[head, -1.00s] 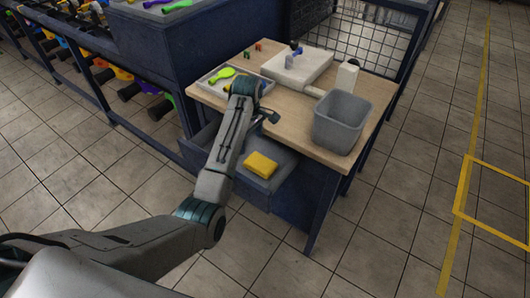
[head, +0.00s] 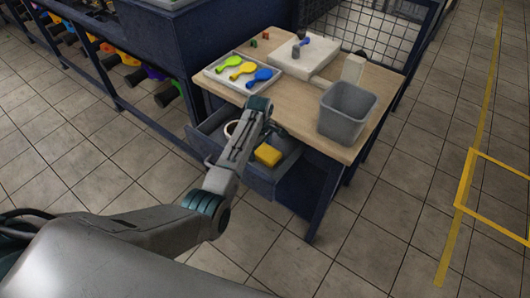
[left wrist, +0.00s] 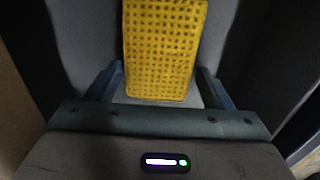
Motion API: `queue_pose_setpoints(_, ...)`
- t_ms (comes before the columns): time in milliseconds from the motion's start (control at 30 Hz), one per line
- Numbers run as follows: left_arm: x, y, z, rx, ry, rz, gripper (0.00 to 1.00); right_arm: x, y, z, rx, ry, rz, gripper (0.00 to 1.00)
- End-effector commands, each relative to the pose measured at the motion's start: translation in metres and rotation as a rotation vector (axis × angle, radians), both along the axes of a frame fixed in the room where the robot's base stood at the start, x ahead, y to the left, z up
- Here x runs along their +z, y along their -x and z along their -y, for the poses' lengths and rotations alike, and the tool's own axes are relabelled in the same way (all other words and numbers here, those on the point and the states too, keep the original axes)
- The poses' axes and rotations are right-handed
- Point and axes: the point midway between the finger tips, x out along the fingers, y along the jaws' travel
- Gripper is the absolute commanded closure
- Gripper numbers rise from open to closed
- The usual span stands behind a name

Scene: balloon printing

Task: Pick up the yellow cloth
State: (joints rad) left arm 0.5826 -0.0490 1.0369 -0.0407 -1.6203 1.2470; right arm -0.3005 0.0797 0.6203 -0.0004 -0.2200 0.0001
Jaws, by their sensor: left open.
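The yellow cloth (head: 267,155) is a small textured block-like pad in the open grey drawer (head: 259,184) under the table. In the left wrist view the cloth (left wrist: 164,45) fills the upper middle, with its near edge toward me. My left gripper (left wrist: 162,78) is open, with one finger on each side of the cloth's near end; gaps show on both sides, so it is not gripped. In the head view my left arm hangs over the drawer, and its gripper (head: 268,134) is partly hidden behind the wrist. My right gripper is not in view.
The tabletop edge is close to my arm.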

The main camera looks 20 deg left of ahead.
Motion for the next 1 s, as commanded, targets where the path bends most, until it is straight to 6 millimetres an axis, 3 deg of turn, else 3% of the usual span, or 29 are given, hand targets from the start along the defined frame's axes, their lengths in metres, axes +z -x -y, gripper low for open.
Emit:
queue_pose_setpoints(200, -0.001, 0.000, 0.000, 0.000, 0.000, 0.001, 0.25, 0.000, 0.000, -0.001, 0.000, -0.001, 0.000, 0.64)
queue_pose_setpoints(367, -0.001, 0.000, 0.000, 0.001, -0.001, 0.001, 0.57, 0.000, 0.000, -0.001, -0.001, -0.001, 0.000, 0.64)
queue_pose_setpoints(400, -0.001, 0.000, 0.000, 0.001, 0.000, 0.000, 0.59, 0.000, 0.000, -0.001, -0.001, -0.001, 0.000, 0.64)
queue_pose_setpoints(767, 0.004, -0.001, 0.000, 0.000, -0.001, 0.001, 0.59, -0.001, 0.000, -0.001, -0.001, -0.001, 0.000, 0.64)
queue_pose_setpoints(1000, 0.034, -0.001, 0.000, 0.001, 0.000, 0.005, 0.59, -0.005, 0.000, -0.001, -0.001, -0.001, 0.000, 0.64)
